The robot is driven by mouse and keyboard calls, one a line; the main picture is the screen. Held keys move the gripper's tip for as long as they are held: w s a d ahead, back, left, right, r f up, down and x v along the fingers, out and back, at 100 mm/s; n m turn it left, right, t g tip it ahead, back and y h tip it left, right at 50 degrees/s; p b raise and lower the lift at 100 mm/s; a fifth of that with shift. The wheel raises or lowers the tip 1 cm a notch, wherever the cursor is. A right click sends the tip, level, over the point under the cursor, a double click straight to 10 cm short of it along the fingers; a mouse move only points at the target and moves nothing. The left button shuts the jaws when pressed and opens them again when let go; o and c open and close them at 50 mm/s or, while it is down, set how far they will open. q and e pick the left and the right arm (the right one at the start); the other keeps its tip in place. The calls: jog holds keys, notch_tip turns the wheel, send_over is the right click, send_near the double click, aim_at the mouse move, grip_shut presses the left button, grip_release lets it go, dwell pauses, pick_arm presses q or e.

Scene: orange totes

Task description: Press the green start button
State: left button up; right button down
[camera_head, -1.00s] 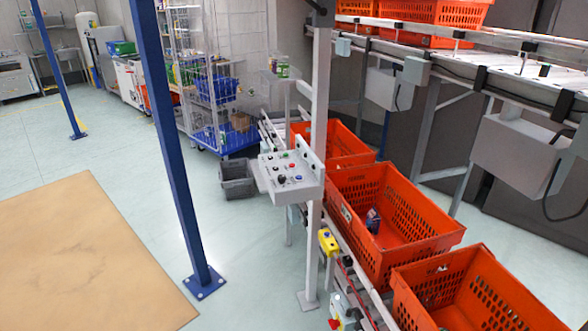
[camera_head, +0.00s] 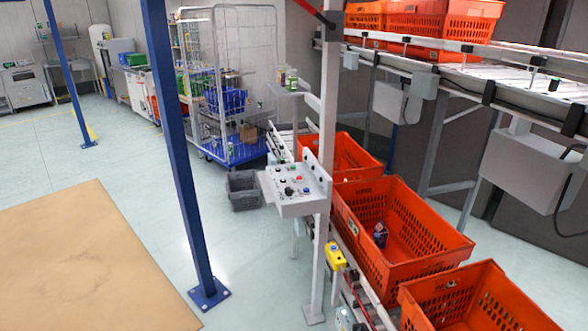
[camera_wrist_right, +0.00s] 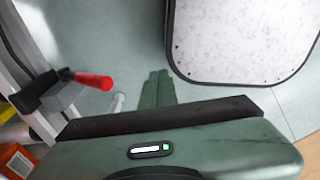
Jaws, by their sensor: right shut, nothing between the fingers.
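A light grey control box (camera_head: 297,203) is fixed to a grey post in the middle of the head view. Its sloped top carries several small knobs and buttons, including black and red ones. They are too small to tell surely which one is the green start button. My right gripper (camera_wrist_right: 157,76) shows in the right wrist view as two short greenish fingers beyond a dark bar. The fingers are together and empty, with floor behind them. The control box is not recognisable in the wrist view. Neither gripper shows in the head view.
Orange totes (camera_head: 345,212) stand on a low conveyor right of the grey post (camera_head: 328,110). A yellow box (camera_head: 335,256) sits below the control box. A blue post (camera_head: 181,160) stands left, with open floor between. A red-ended handle (camera_wrist_right: 92,80) is left in the wrist view.

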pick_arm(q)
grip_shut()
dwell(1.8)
